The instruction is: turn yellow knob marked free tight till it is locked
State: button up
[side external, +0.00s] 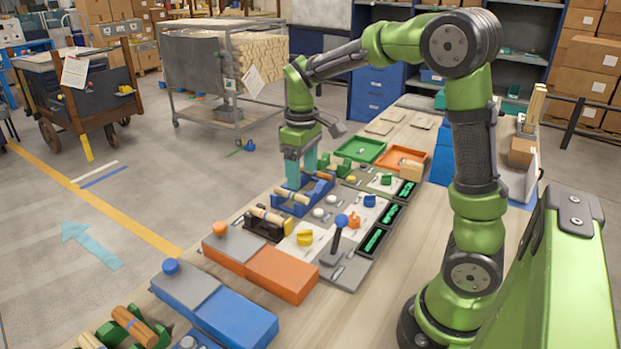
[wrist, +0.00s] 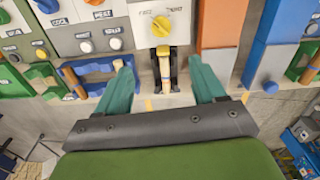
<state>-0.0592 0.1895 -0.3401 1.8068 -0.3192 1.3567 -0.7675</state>
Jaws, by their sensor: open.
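The yellow knob (side external: 305,238) sits on a pale panel near the middle of the bench. In the wrist view the yellow knob (wrist: 162,26) is at top centre, below printed words that look like FREE and TIGHT; its exact setting is hard to read. My gripper (side external: 301,172) is open, with teal fingers pointing down above the blue cradle, behind the knob and apart from it. In the wrist view my gripper (wrist: 162,72) has its fingers spread with nothing gripped, and the knob lies beyond the fingertips.
A black holder with a turned wood piece (wrist: 167,70) stands beside the knob's panel. A blue cradle (side external: 316,195) holds wood pieces under my gripper. A blue-topped lever (side external: 340,222) and an orange knob (side external: 354,220) stand close to the yellow knob. An orange box (side external: 282,274) is in front.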

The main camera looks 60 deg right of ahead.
aim_at(303, 231)
notch_tip(303, 231, down, 17)
jog(key=shift+s+a, duration=0.1)
dwell(0.4)
jog(key=shift+c, duration=0.3)
jog(key=c, duration=1)
